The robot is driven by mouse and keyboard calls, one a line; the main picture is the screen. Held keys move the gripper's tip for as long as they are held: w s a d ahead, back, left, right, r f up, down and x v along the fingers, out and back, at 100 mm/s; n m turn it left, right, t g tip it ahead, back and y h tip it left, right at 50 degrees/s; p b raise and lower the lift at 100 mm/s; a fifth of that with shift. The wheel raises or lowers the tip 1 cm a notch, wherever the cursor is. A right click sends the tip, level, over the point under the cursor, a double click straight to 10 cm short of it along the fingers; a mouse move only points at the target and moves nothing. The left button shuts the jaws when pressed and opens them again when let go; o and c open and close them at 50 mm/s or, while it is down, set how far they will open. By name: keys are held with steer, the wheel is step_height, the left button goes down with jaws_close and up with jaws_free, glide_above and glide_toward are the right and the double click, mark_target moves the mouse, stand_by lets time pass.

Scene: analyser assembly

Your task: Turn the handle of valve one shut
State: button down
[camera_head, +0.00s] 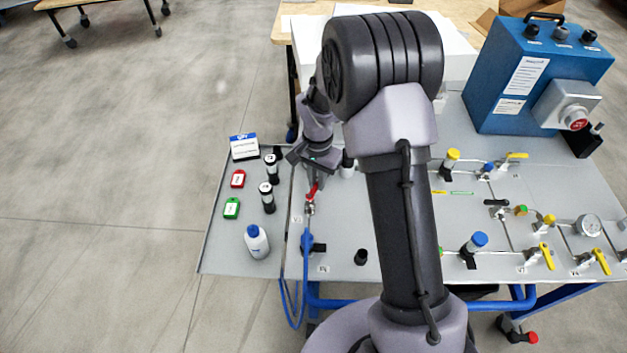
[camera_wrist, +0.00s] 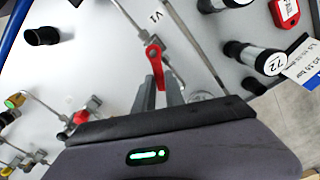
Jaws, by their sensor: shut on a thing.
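Valve one has a red lever handle (camera_head: 312,191) and sits near the left side of the grey panel (camera_head: 345,215). In the wrist view, the red handle (camera_wrist: 154,58) stands between my grey fingers, near a label V1 (camera_wrist: 157,16). My gripper (camera_head: 315,173) is over the handle's far end in the head view. In the wrist view, my gripper (camera_wrist: 158,84) is shut on the handle. The valve's metal body (camera_head: 309,209) shows just below the handle in the head view. My gripper's palm hides part of the panel in the wrist view.
Left of the valve are black cylinders (camera_head: 267,197), a red tag (camera_head: 238,179), a green tag (camera_head: 231,208) and a white bottle with blue cap (camera_head: 257,243). A blue box (camera_head: 530,80) stands at the back right. Yellow-handled valves (camera_head: 546,256) and a gauge (camera_head: 588,225) are at right.

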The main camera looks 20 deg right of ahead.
steer(key=m, duration=0.1)
steer(key=m+b, duration=0.1)
steer(key=shift+s+d+m, duration=0.3)
steer(key=shift+s+m, duration=0.1)
steer(key=m, duration=0.1)
steer(key=m+b, duration=0.1)
steer(key=s+m, duration=0.1)
steer(key=shift+d+f+m+b, duration=0.1)
steer(key=shift+d+m+b, duration=0.2)
steer(key=shift+b, duration=0.1)
steer(key=m, duration=0.1)
steer(key=s+m+b, duration=0.1)
steer(key=m, duration=0.1)
steer(key=shift+s+b, duration=0.15)
steer(key=shift+b, duration=0.15)
steer(key=shift+s+a+m+b, duration=0.1)
steer(key=shift+s+m+b, duration=0.2)
steer(key=shift+m, duration=0.45)
steer(key=shift+s+m+b, duration=0.15)
steer(key=shift+m+b, duration=0.15)
steer(key=shift+m, duration=0.45)
steer(key=c, duration=1.4)
jaws_free()
steer(key=shift+r, duration=0.2)
